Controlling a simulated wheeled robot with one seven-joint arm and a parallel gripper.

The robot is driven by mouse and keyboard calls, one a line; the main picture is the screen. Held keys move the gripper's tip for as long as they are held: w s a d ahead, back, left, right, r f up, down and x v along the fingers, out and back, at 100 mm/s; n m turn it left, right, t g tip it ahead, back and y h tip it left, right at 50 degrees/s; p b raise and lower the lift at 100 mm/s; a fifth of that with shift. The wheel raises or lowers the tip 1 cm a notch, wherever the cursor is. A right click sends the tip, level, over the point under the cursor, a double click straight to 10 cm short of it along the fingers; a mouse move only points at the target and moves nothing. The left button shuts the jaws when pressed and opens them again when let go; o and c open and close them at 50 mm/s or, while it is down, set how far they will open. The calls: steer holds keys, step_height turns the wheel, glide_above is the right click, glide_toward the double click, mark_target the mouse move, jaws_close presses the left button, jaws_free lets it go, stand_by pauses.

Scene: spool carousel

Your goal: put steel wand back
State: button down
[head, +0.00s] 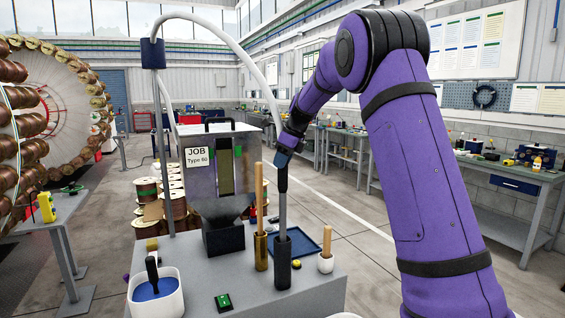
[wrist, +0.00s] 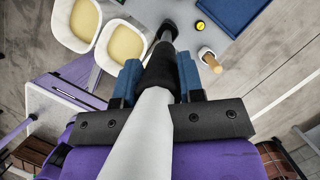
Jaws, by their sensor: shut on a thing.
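The steel wand (head: 282,212) stands upright, a grey shaft below a dark grip. My gripper (head: 284,153) is shut on the dark grip near its top. In the wrist view the blue fingers of my gripper (wrist: 160,78) close on both sides of the wand's dark sleeve (wrist: 161,65), and a pale end comes toward the camera. The shaft's lower end meets the mouth of a dark tube holder (head: 283,264) on the grey bench. The tip is hidden, so how deep it sits cannot be told. The holder also shows in the wrist view (wrist: 169,29).
A brass tube (head: 261,252) with a wooden stick stands close left of the holder, a white cup (head: 326,264) with a wooden handle close right. A blue tray (head: 305,237) lies behind. The hopper (head: 215,165) stands back left. A white tub (head: 170,302) is front left.

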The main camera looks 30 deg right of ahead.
steer(key=shift+f, duration=0.35)
steer(key=c, duration=0.7)
jaws_free()
steer(key=shift+c, duration=0.2)
